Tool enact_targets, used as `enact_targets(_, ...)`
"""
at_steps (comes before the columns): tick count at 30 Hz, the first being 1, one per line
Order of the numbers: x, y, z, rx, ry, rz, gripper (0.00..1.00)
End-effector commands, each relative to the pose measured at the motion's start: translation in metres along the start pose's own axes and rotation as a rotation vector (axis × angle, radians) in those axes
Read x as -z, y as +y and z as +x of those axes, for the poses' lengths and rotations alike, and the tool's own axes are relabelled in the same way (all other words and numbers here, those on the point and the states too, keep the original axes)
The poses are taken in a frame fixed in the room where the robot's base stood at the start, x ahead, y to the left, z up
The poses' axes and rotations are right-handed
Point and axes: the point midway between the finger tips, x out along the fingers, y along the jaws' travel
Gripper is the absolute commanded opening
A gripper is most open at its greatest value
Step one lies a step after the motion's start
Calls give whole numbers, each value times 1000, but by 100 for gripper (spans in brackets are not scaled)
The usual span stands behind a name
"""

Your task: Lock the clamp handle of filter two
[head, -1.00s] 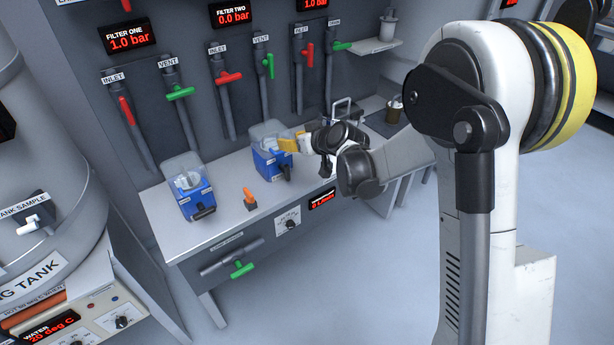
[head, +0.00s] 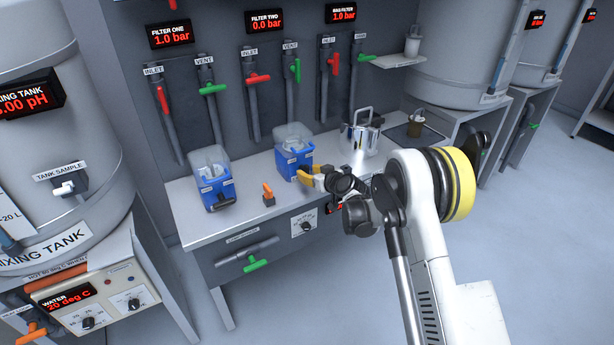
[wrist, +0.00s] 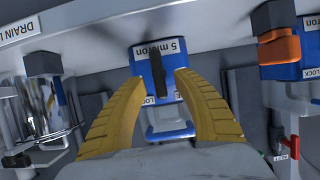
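Filter two (head: 293,160) is a blue box with a clear top on the bench, under the "FILTER TWO 0.0 bar" display (head: 265,21). In the wrist view its blue front, labelled "5 micron" (wrist: 176,47), lies ahead of my fingers. Its black clamp handle (wrist: 157,70) shows between the fingertips, apart from both as far as I can see. LOCK labels show beside it. My gripper (head: 310,175), with yellow fingers, is at the front of the box; the wrist view shows it open (wrist: 158,88) and empty. In the head view my gripper mostly hides the handle.
Filter one (head: 214,185), a similar blue box, stands to the left. A small orange-handled item (head: 268,195) stands between the two boxes near the bench front. A steel pot (head: 360,138) stands to the right. Inlet and vent valves line the wall behind.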

Motion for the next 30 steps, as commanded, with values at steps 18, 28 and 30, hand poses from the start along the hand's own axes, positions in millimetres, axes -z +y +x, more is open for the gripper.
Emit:
enact_targets(18, 0, 0, 16, 0, 0, 1, 0)
enact_targets(28, 0, 0, 16, 2, 0, 8, 0)
enact_targets(30, 0, 1, 16, 7, 0, 18, 0)
